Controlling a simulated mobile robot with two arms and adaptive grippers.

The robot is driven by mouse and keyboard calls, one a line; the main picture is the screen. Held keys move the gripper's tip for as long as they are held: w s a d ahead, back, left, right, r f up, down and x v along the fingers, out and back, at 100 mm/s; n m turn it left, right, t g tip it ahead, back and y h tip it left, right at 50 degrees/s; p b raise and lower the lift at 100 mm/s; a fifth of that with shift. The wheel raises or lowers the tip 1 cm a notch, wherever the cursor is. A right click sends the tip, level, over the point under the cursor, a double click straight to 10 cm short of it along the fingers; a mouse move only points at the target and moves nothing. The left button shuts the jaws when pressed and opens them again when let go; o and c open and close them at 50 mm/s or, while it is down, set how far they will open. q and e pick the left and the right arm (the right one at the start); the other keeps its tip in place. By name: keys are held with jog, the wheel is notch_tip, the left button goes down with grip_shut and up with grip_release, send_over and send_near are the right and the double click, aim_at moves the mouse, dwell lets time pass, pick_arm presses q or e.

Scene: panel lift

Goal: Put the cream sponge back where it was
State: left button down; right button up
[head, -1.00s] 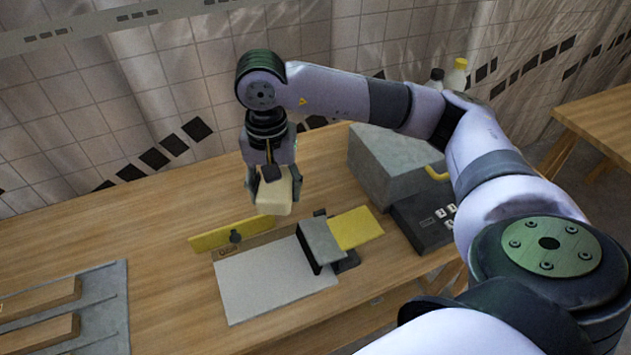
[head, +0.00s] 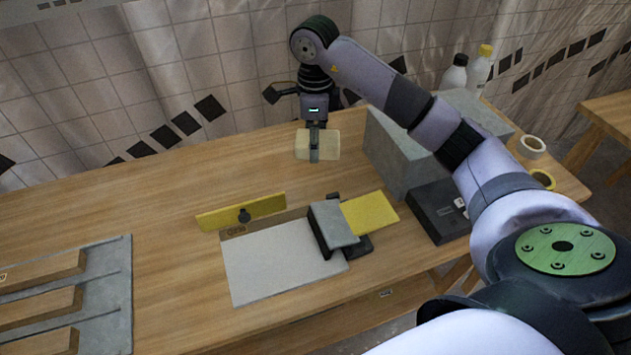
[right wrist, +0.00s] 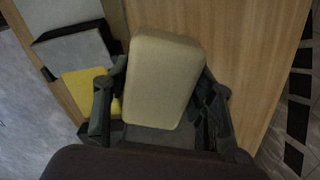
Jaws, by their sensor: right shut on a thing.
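The cream sponge (head: 325,144) is a pale block held in my right gripper (head: 314,147) above the back part of the wooden table, left of the large grey box. The right gripper is shut on it, with a dark finger across its near face in the head view. In the right wrist view the sponge (right wrist: 160,75) stands up between the two fingers of the gripper (right wrist: 160,115), with table wood behind it. My left gripper is not in view.
A grey box (head: 398,158) stands right of the sponge, with a dark device (head: 440,212) before it. Nearer lie a yellow strip (head: 242,213), a pale sheet (head: 280,262), a grey block (head: 332,224) and a yellow pad (head: 370,213). Bottles (head: 455,75) stand behind. The table's left middle is clear.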

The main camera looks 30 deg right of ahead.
send_over(315, 188)
notch_tip(315, 188, down, 8)
jog(key=shift+f+p, duration=0.2)
jog(key=shift+p, duration=0.2)
notch_tip(315, 188, down, 3)
jog(key=shift+f, duration=0.5)
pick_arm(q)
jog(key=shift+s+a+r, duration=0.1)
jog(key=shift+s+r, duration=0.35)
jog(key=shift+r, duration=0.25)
pick_arm(e)
jog(key=shift+f, duration=0.2)
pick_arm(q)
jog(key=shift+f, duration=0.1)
pick_arm(e)
jog(key=o, duration=0.8)
jog(key=shift+r, duration=0.1)
